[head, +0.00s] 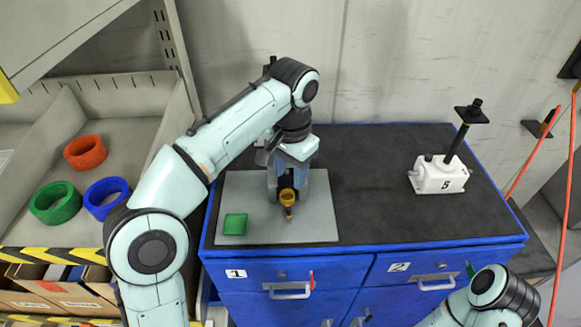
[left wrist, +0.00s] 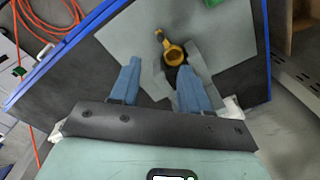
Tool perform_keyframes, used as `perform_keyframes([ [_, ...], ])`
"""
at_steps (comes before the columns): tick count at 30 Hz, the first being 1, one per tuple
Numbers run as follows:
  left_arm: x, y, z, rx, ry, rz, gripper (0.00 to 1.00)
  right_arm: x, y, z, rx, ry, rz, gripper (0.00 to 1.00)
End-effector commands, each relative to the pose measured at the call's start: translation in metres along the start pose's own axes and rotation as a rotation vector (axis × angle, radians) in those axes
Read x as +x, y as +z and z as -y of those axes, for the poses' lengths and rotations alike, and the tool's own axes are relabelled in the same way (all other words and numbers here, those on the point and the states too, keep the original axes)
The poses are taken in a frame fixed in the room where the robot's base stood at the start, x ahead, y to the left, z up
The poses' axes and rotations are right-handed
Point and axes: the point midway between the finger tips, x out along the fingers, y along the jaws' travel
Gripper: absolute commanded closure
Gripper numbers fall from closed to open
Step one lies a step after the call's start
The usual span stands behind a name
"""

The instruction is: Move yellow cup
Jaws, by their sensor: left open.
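The yellow cup (head: 287,196) is on the grey mat on the left of the blue cabinet's dark top, partly hidden by my left gripper. It shows a round rim and a small narrow part sticking out. My left gripper (head: 287,188) is pointed down over the mat, right at the cup. In the left wrist view the cup (left wrist: 174,55) lies just beyond the fingertips of the open gripper (left wrist: 160,75), closer to the right-hand finger. I cannot tell whether a finger touches it. My right gripper is out of view; only part of that arm shows at the lower right.
A green square block (head: 235,224) lies on the grey mat (head: 230,190), left of the cup. A white jack marked 5 (head: 438,175) stands on the right of the dark top (head: 385,215). Red, green and blue rings (head: 107,196) lie on the left shelf. The top's middle is clear.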

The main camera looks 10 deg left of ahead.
Motion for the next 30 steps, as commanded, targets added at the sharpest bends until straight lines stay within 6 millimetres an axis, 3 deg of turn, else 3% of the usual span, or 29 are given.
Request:
perform_keyframes([
  [5,0.013,0.000,0.001,-0.001,-0.001,0.002,0.54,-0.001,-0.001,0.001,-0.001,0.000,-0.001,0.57],
  [21,0.115,0.001,0.000,-0.002,0.002,0.004,0.54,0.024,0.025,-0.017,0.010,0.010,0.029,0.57],
  [30,0.133,0.000,0.000,0.000,0.001,0.000,0.54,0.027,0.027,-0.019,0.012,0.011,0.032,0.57],
])
